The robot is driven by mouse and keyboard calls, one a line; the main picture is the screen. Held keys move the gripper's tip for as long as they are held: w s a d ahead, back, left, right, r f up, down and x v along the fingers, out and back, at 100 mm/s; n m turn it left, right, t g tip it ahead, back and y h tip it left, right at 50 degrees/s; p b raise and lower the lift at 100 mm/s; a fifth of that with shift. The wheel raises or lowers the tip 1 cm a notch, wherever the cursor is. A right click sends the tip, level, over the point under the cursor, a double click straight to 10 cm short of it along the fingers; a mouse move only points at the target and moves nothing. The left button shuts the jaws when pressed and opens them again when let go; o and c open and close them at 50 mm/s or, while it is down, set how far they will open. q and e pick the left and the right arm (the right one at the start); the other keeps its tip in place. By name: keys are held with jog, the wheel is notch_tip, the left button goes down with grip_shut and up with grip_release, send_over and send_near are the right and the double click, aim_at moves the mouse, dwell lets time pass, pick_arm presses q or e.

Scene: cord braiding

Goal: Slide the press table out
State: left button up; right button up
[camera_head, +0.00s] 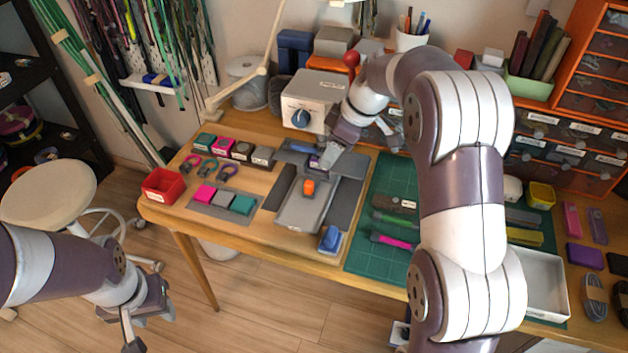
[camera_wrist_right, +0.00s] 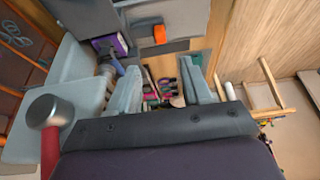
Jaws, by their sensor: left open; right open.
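The press table looks to be the light grey plate (camera_head: 300,218) on the wooden workbench, with an orange block (camera_head: 309,187) on it; the orange block also shows at the top of the right wrist view (camera_wrist_right: 159,34). My right gripper (camera_head: 326,158) is over the far end of the grey press parts, behind the orange block. Its two grey fingers are apart in the right wrist view (camera_wrist_right: 160,85), with nothing clearly held between them. Whether it touches the press cannot be told. My left gripper (camera_head: 146,322) is open and empty, low at the left, off the bench.
A grey machine with a blue knob (camera_head: 311,98) stands behind the press. Small labelled blocks and a red bin (camera_head: 163,186) lie to the left. A green cutting mat (camera_head: 364,248) with cords lies to the right. A stool (camera_head: 48,192) stands left of the bench.

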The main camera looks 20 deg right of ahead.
jog(key=b, duration=0.4)
send_near(310, 184)
notch_tip(310, 184, down, 2)
jog(key=x, duration=0.7)
jog(key=shift+w+a+f, duration=0.1)
jog(key=shift+w+a, duration=0.2)
jog(key=shift+w, duration=0.15)
jog(key=shift+s, duration=0.1)
grip_shut()
